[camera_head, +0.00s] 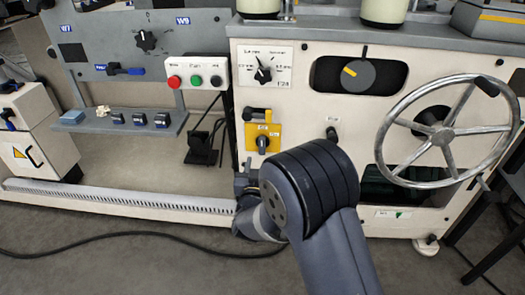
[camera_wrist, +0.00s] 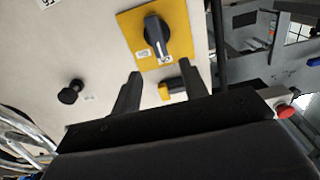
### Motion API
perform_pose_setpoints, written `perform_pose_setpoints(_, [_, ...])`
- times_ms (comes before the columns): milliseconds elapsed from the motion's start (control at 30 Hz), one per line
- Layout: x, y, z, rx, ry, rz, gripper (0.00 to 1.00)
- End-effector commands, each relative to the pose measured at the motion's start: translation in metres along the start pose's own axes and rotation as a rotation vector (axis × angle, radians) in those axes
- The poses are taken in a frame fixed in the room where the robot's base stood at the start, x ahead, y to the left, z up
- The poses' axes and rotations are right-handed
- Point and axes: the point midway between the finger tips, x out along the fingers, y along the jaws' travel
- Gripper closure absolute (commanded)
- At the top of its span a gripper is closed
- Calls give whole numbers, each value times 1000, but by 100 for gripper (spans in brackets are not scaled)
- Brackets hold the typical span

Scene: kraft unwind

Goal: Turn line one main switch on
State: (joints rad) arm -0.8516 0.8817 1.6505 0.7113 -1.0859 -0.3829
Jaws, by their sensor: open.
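The rotary switch (camera_head: 262,143) has a black handle on a yellow plate (camera_head: 275,131) on the cream machine front. It looks like the main switch; its labels are too small to read. In the wrist view the black handle (camera_wrist: 155,36) carries a white line pointing toward small labels at the plate's lower edge. My gripper (camera_wrist: 162,83) is open and empty, its two dark fingers apart from the handle and below it in that picture. In the head view my arm hides most of the gripper, which is low, just below the yellow plate.
A black-and-yellow handle (camera_head: 257,114) sits just above the plate. A black knob (camera_head: 331,134) and a large metal handwheel (camera_head: 447,131) are to the right. A cable (camera_head: 130,238) lies on the floor.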

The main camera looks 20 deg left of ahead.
Motion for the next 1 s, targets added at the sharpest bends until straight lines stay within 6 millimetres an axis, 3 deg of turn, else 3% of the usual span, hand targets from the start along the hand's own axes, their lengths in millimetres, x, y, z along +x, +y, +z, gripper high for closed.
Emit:
perform_pose_setpoints(200, [43, 1, 3, 1, 1, 2, 58])
perform_pose_setpoints(433, [76, 1, 2, 1, 0, 1, 58])
perform_pose_setpoints(600, [86, 1, 1, 0, 0, 1, 58])
perform_pose_setpoints(900, [88, 1, 0, 0, -2, 0, 58])
perform_pose_setpoints(1000, [88, 1, 0, 0, -1, 0, 66])
